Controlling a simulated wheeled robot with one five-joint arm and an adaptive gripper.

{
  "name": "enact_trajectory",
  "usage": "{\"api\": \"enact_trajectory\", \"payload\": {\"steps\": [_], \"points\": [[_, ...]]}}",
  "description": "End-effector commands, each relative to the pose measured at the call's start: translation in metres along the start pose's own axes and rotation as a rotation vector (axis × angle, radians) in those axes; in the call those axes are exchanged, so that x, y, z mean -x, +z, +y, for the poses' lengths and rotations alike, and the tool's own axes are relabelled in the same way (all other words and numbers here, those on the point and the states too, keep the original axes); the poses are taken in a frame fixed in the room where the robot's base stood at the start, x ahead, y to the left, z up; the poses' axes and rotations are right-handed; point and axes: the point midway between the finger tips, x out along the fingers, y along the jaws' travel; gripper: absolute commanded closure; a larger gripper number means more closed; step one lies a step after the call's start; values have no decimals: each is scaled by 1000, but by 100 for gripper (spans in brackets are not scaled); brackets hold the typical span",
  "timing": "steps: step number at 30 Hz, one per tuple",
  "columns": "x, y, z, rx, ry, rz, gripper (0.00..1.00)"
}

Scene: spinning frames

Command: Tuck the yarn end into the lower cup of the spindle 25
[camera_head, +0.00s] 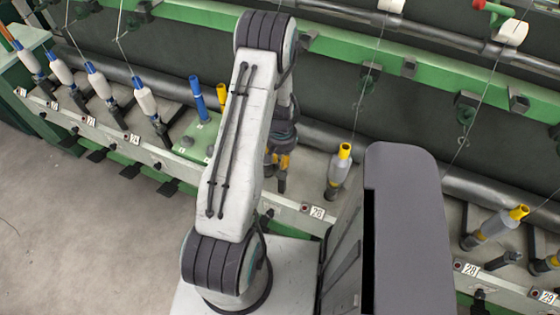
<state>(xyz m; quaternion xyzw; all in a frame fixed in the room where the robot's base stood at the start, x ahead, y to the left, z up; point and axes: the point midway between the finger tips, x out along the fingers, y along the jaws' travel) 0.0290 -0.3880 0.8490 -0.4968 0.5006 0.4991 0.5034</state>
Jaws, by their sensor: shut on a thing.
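My gripper (281,184) is partly hidden behind my own arm, in the middle of the view. It points down in the row of spindles and is shut; the yarn end between its fingers is too fine to make out.
A grey spindle with a yellow top (340,170) stands just right of my gripper. Another yellow-topped spindle (497,226) stands at the right. White bobbins with blue tops (97,85) stand at the left. A green plate (202,135) carries a blue tube (197,98). Floor (80,225) is clear lower left.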

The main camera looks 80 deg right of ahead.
Motion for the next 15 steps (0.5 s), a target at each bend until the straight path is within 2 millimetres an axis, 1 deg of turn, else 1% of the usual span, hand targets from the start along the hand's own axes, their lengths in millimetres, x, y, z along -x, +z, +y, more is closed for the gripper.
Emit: {"api": "enact_trajectory", "payload": {"steps": [7,15], "points": [[-1,-10,1,16,0,0,98],[-4,-12,1,27,0,0,98]]}}
